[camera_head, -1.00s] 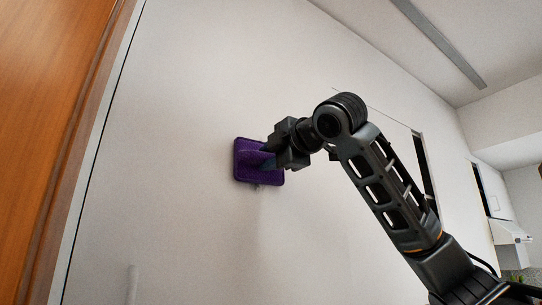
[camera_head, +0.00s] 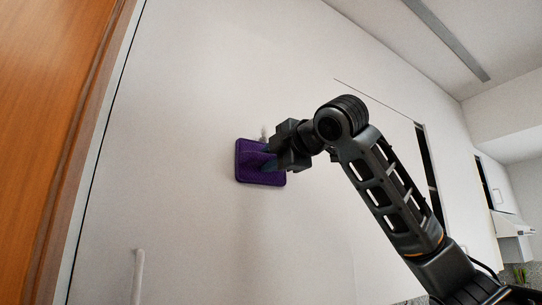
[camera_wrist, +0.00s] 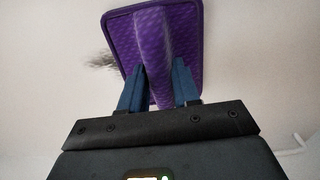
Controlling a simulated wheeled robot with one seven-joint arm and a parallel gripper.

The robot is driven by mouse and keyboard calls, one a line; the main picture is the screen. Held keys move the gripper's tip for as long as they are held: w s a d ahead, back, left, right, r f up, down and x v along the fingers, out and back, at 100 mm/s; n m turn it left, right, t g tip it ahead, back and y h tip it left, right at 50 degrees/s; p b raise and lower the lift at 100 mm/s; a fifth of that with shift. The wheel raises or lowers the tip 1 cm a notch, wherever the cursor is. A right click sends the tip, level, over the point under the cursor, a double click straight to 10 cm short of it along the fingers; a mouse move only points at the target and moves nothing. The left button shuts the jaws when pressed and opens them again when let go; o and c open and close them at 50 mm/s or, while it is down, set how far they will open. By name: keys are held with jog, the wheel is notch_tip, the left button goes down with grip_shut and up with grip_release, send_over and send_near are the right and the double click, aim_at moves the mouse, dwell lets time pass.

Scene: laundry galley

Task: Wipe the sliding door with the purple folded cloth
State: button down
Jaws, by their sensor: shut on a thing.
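The purple folded cloth (camera_head: 247,172) is a flat, rounded pad with a raised ridge, flat against or very near the white sliding door (camera_head: 200,90); contact cannot be made out. My gripper (camera_head: 270,160) is shut on that ridge. In the wrist view, my gripper's (camera_wrist: 157,85) blue fingers stand on either side of the ridge of the cloth (camera_wrist: 190,40). A grey smudge (camera_head: 264,133) shows on the door just above the cloth. In the wrist view a dark, streaky smudge (camera_wrist: 103,60) lies left of the cloth. The door behind the cloth is hidden.
A white bar handle (camera_head: 138,275) stands on the door at lower left. An orange wooden panel (camera_head: 45,110) is at far left. Cabinets and a range hood (camera_head: 512,225) are at far right.

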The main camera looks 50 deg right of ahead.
jog(key=shift+f+b, duration=0.3)
jog(key=shift+f, duration=0.4)
jog(key=shift+w+r+p, duration=0.15)
jog(key=shift+r+p, duration=3.5)
jog(key=shift+r, duration=0.9)
jog(key=shift+f+b, duration=3.3)
jog(key=shift+f, duration=1.3)
jog(key=shift+r+p, duration=3.3)
jog(key=shift+r, duration=1.25)
jog(key=shift+f+b, duration=3.15)
jog(key=shift+f, duration=1.4)
jog(key=shift+r+p, duration=1.8)
jog(key=shift+r, duration=0.55)
jog(key=shift+r+p, duration=1.35)
jog(key=shift+r, duration=0.85)
